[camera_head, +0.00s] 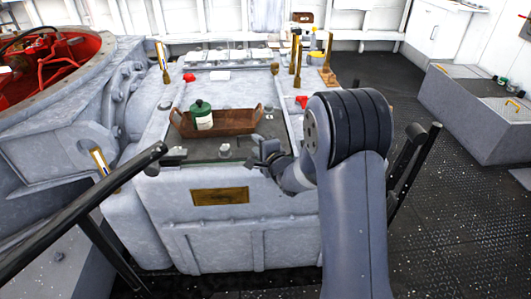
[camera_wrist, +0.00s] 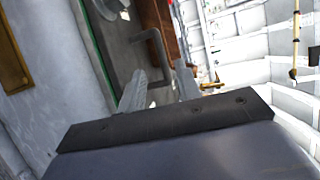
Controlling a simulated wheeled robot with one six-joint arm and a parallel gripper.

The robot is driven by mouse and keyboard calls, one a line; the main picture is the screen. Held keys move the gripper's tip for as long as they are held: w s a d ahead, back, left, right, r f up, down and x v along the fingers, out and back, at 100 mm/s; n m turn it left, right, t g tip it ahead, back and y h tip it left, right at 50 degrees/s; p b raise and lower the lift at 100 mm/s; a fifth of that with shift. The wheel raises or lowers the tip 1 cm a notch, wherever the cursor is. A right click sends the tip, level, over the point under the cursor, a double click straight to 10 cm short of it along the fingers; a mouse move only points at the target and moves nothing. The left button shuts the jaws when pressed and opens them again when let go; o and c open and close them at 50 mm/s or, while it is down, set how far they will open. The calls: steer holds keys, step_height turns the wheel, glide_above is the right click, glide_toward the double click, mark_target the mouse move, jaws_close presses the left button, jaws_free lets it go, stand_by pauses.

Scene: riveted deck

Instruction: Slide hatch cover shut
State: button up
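A pale console (camera_head: 230,230) has a framed top with a dark grey-green strip (camera_head: 205,153) along its front. I cannot clearly tell the hatch cover's edges from this strip and the pale panel (camera_head: 240,95) behind it. A bent grey bar handle (camera_wrist: 155,38) stands by the dark surface in the wrist view. My gripper (camera_head: 262,150) is over the console's front right edge. In the wrist view its two fingers (camera_wrist: 161,75) are apart, and part of the bar shows between them. I cannot tell whether they touch it.
A brown wooden tray (camera_head: 240,121) holding a green-capped jar (camera_head: 201,115) stands on the console top. A brass plate (camera_head: 220,196) is on the front. Upright brass levers (camera_head: 297,55) stand at the back right. Dark rails flank the console. Dark deck (camera_head: 400,75) lies open to the right.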

mark_target(249, 137)
steer(key=v, duration=0.6)
steer(key=shift+s+d, duration=0.15)
steer(key=shift+s, duration=0.15)
steer(key=shift+r, duration=0.1)
steer(key=x, duration=1)
steer(key=shift+w, duration=0.25)
steer(key=shift+w+a, duration=0.25)
steer(key=shift+w, duration=0.8)
